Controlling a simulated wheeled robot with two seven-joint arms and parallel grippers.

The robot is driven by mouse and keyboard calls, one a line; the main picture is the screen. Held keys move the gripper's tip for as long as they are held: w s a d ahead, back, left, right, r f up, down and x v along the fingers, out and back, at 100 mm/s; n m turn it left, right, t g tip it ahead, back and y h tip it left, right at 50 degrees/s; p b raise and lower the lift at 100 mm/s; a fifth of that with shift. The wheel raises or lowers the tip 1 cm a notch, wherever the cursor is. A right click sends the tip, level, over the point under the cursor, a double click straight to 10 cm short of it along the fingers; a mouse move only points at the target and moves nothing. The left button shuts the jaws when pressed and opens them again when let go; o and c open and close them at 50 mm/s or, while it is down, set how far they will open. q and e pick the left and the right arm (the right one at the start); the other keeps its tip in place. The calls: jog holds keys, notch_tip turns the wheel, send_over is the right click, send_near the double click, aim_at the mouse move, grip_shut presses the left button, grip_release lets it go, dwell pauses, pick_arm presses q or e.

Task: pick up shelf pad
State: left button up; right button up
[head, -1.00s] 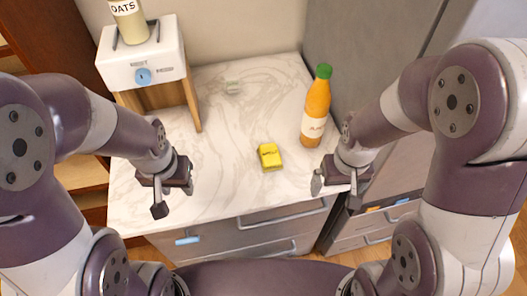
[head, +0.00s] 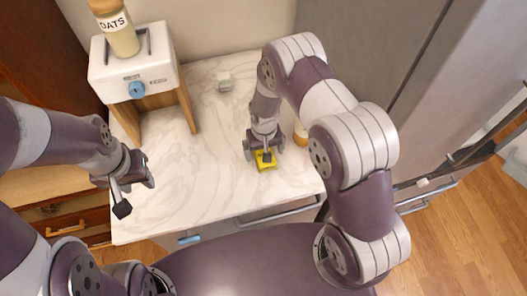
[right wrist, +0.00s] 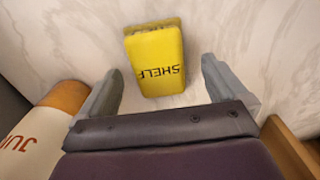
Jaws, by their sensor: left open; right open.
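The shelf pad (head: 266,167) is a small yellow block on the marble counter, partly covered by my right gripper in the head view. In the right wrist view the pad (right wrist: 158,62) shows the upside-down word SHELF. My right gripper (head: 264,153) is open over the pad. In the right wrist view its two fingers stand apart to the left and right of the pad, with gaps on both sides; I cannot tell the remaining height. My left gripper (head: 128,196) is open and empty over the counter's left front edge.
A white dispenser (head: 135,75) with an oats jar (head: 118,32) stands at back left. A small pale item (head: 224,82) lies at the back. The counter's middle left is clear.

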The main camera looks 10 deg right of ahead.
jog(key=shift+s+f, duration=0.1)
jog(key=shift+f, duration=0.5)
pick_arm(q)
jog(key=shift+s+d+r, duration=0.15)
jog(key=shift+s+r, duration=0.2)
jog(key=shift+r, duration=0.2)
pick_arm(e)
jog(key=shift+s+d+f, duration=0.15)
jog(key=shift+f, duration=0.2)
jog(key=c, duration=1.1)
jog(key=shift+c, duration=0.7)
jog(key=shift+r+b, duration=0.4)
jog(key=shift+r, duration=0.1)
jog(key=r+b, duration=0.1)
jog(key=r, duration=0.1)
jog(key=shift+w+r+b, duration=0.2)
jog(key=shift+r+b, duration=0.15)
jog(key=shift+r, duration=0.05)
pick_arm(q)
notch_tip(320, 180, down, 5)
jog(key=b, duration=0.2)
jog(key=shift+w+f+b, duration=0.1)
jog(key=shift+w+b, duration=0.05)
jog(key=shift+b, duration=0.15)
pick_arm(e)
jog(key=s+d+r, duration=0.7)
jog(key=s+d, duration=0.1)
jog(key=shift+s, duration=0.25)
